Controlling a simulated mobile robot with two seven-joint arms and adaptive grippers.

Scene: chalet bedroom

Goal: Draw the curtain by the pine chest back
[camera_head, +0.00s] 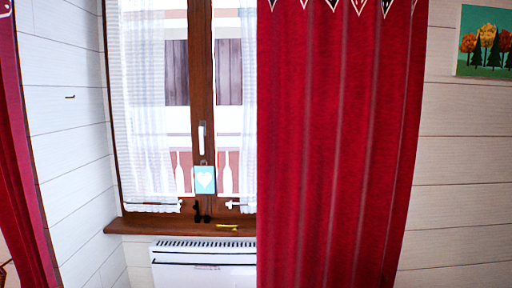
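A wide red curtain (338,150) hangs in folds on the right and covers the right part of the window (203,90). A second red curtain (24,165) hangs at the far left edge, only partly in view. I cannot see a pine chest, so I cannot tell which curtain is beside it. Neither of my grippers is in view.
A wooden sill (150,225) runs under the window, with a small yellow item (228,226) on it. A white heater (205,261) stands below. A tree picture (486,42) is on the right wall.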

